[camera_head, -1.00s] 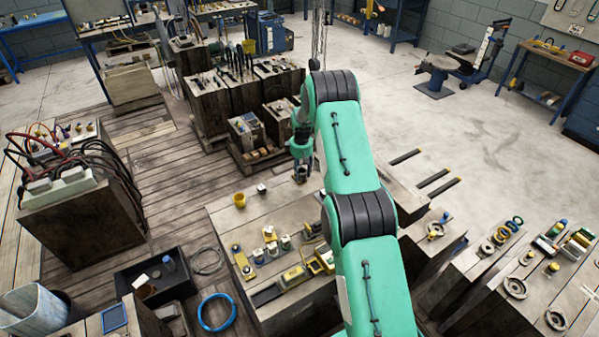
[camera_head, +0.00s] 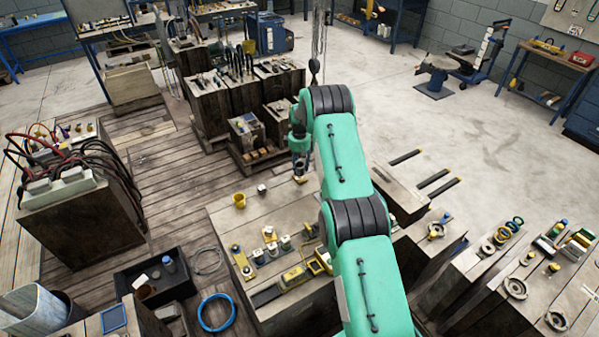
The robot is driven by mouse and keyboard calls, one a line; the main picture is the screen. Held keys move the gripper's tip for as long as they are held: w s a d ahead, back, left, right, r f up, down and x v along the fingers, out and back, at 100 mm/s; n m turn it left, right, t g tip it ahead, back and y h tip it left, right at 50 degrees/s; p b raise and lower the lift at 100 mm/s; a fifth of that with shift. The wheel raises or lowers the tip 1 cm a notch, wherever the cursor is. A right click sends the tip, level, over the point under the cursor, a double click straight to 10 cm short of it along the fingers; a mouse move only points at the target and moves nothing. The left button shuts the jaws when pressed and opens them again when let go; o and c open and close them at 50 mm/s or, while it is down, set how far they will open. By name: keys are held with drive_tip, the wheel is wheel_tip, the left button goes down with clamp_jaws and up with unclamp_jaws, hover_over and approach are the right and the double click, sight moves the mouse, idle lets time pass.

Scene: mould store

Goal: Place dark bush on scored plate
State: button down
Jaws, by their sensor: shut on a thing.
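My gripper (camera_head: 300,166) points down above the back edge of the wooden bench (camera_head: 222,222), at the middle of the picture. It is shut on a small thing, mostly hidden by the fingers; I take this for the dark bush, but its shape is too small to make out. A small tan patch shows right below the fingertips, and I cannot tell whether it is held or lies on the bench. I cannot pick out the scored plate for sure in this view.
A yellow cup (camera_head: 239,201) and a small white block (camera_head: 261,188) stand left of my gripper on the bench. Yellow fixtures (camera_head: 293,275) crowd its front. A black bin (camera_head: 128,285) is at left.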

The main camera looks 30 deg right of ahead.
sight(299, 171)
drive_tip(key=shift+f, duration=1.65)
drive_tip(key=shift+f, duration=0.1)
drive_tip(key=c, duration=1)
unclamp_jaws()
wheel_tip(299, 171, up, 12)
